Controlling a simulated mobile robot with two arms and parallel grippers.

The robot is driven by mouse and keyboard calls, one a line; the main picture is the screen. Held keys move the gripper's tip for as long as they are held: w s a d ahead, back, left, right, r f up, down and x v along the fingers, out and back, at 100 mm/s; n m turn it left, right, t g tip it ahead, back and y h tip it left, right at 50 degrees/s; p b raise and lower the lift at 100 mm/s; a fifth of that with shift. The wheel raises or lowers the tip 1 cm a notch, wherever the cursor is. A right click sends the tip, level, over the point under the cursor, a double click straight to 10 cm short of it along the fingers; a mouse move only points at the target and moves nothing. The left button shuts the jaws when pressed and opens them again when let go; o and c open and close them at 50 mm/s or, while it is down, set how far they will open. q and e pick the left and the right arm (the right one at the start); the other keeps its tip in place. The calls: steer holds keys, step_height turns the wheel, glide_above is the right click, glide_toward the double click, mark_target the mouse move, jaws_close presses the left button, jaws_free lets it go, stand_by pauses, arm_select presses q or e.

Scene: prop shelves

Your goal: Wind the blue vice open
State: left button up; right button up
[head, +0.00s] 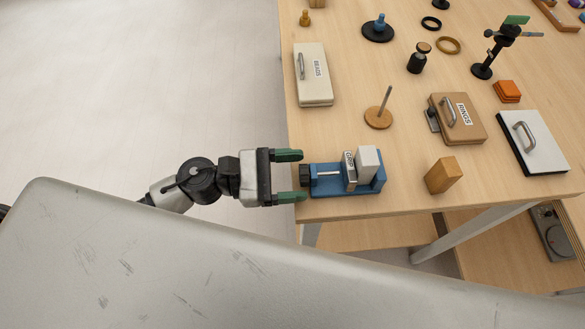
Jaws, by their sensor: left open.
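The blue vice (372,187) sits on the wooden table near its front left corner. It has a grey block jaw (368,162), a labelled plate (350,170), a screw rod and a black knob (305,175) at its left end. My left gripper (289,176) comes in from the left at the table's left edge. It is open, with one green-tipped finger on the far side and one on the near side of the knob's left end. I cannot tell whether either finger touches the knob. My right gripper is not in view.
Right of the vice stands a wooden block (440,175). Behind it are a peg on a round base (378,116), a cream box (313,75) and a brown box (457,118). A white-topped box (533,142) lies at the right. Open floor lies left of the table.

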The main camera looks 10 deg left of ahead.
arm_select(q)
steer(key=c, duration=0.9)
steer(key=n+p, duration=0.1)
steer(key=n, duration=0.3)
steer(key=o, duration=0.9)
